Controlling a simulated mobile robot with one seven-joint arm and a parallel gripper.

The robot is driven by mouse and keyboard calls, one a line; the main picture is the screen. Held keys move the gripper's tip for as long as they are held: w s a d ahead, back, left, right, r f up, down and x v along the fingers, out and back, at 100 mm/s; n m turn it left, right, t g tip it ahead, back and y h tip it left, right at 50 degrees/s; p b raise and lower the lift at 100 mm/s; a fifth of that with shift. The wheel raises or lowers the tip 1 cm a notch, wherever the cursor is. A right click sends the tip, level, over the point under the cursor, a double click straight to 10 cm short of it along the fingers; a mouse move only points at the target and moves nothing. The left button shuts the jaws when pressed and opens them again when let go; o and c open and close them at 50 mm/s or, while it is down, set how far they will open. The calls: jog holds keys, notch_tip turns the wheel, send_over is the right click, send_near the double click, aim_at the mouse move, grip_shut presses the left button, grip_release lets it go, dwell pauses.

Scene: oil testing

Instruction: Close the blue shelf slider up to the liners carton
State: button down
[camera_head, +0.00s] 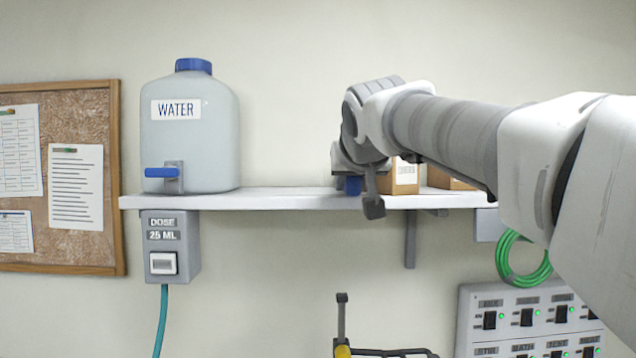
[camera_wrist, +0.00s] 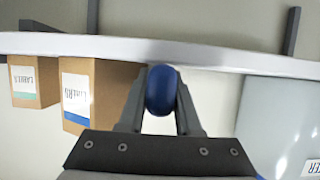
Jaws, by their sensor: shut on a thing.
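The blue slider (camera_head: 354,186) is at the front edge of the white shelf (camera_head: 270,199), partly hidden by my gripper (camera_head: 368,192). In the wrist view, which looks upside down, its rounded blue end (camera_wrist: 161,90) sits between the fingers of my gripper (camera_wrist: 160,98), which are shut on it. The liners carton (camera_head: 405,177) is brown with a white label and stands just right of the slider. In the wrist view the liners carton (camera_wrist: 105,85) is left of the slider, close to one finger. Whether slider and carton touch is hidden.
A second brown carton (camera_head: 447,180) stands further right, partly behind my arm. A large water tank (camera_head: 190,130) with a blue tap (camera_head: 161,172) stands on the shelf's left. The shelf between tank and slider is bare. A dose box (camera_head: 170,246) hangs below.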

jog(key=c, duration=0.6)
grip_release()
jog(key=shift+s, duration=0.1)
jog(key=b+v, duration=0.2)
jog(key=v, duration=1.5)
jog(key=shift+s+b, duration=0.2)
jog(key=shift+b, duration=0.1)
jog(key=s+d+f+g, duration=0.2)
jog(key=s+f, duration=0.2)
jog(key=f, duration=1)
jog(key=s+d+f+g, duration=0.2)
jog(key=s+f, duration=0.3)
jog(key=f, duration=0.9)
jog(key=s+d+f+g, duration=0.2)
jog(key=s+f+g, duration=0.1)
jog(key=f, duration=1.1)
jog(key=shift+s+d+f+g, duration=0.25)
jog(key=shift+s+f+g, duration=0.15)
jog(key=shift+s, duration=0.4)
